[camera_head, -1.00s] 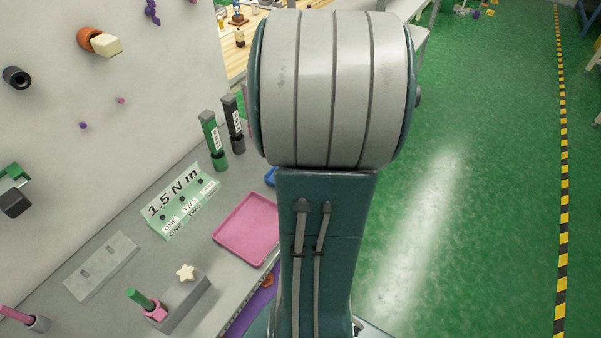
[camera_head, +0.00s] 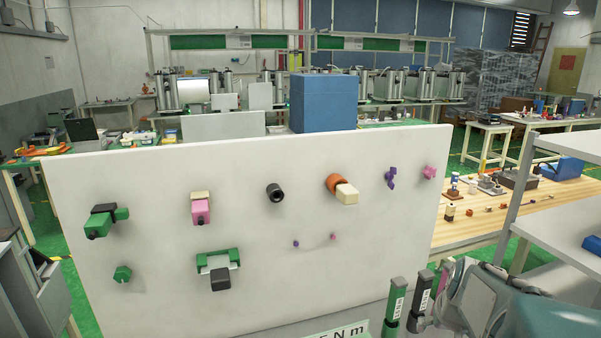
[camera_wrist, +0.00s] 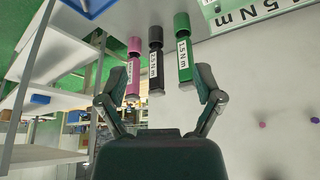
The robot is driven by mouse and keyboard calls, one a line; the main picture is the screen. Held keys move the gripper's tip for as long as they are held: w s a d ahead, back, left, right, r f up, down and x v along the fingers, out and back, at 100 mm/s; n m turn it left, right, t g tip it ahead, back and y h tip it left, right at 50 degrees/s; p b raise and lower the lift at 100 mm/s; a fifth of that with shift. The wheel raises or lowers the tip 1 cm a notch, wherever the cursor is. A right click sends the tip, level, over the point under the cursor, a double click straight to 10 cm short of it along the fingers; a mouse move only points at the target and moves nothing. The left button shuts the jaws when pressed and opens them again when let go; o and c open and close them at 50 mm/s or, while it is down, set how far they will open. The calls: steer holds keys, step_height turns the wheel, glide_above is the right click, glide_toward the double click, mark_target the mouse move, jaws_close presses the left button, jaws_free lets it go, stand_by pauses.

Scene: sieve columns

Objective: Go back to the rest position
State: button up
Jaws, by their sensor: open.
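My gripper (camera_wrist: 160,72) is open in the wrist view, its two fingers spread wide. Nothing is held between them. A pink tool (camera_wrist: 133,62), a black tool (camera_wrist: 155,62) and a green tool (camera_wrist: 184,55) line up beyond the fingers. Their labels are partly readable. In the head view, the green tool (camera_head: 395,305) and the black tool (camera_head: 420,300) stand upright at the lower right, beside part of my arm. I cannot make out the gripper's fingers in the head view.
A white upright board (camera_head: 150,265) carries green, pink, black, orange and purple parts. A grey shelf unit (camera_head: 567,222) stands at right. A wooden-topped table (camera_head: 490,227) lies behind. A labelled sign (camera_head: 337,334) is cut off at the bottom edge.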

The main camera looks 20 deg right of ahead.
steer(key=s+a+r+n, duration=0.1)
steer(key=s+a+n, duration=0.1)
steer(key=a, duration=0.6)
steer(key=s+a+r+n+t+y, duration=0.1)
steer(key=s+a+r+n, duration=0.1)
steer(key=a, duration=0.6)
steer(key=s+a+r+n+y, duration=0.1)
steer(key=s+a+n, duration=0.1)
steer(key=a, duration=0.6)
steer(key=shift+s+r, duration=0.25)
steer(key=shift+r, duration=0.15)
